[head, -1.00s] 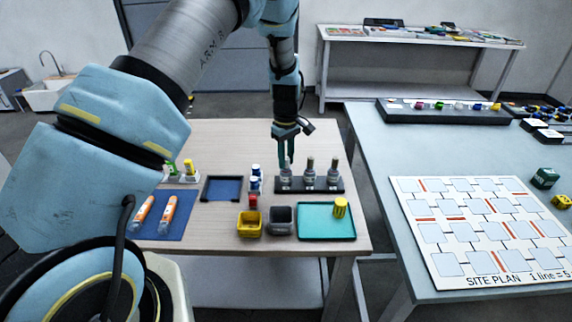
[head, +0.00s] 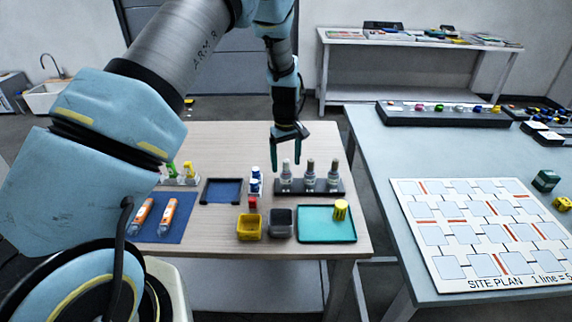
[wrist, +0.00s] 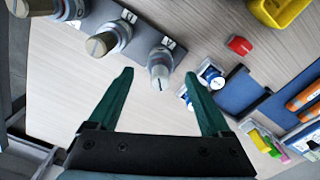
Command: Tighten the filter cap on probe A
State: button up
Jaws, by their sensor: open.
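A dark rack (head: 322,189) holds three upright grey probes in a row. The left probe (head: 286,175) has a pale grey cap; the middle (head: 309,175) and right (head: 333,175) ones have browner caps. My gripper (head: 287,158) is open above the left probe, with a finger to each side of its top. In the wrist view, the pale cap (wrist: 160,72) shows between the green fingertips, with a gap on both sides. The brown cap of the middle probe (wrist: 103,43) is outside the left finger. The rack labels are too small to read, so I cannot tell which is probe A.
In front of the rack are a yellow bin (head: 249,226), a grey bin (head: 281,223) and a teal tray (head: 318,232) with a yellow cylinder (head: 341,210). Blue-and-white bottles (head: 255,182) stand close on the left. The table behind the rack is clear.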

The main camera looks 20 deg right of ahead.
aim_at(286, 160)
jog(key=shift+o, duration=1.2)
jog(key=shift+r+p, duration=0.45)
jog(key=shift+r, duration=0.3)
jog(key=shift+r+p, duration=1.75)
jog(key=shift+r, duration=1.1)
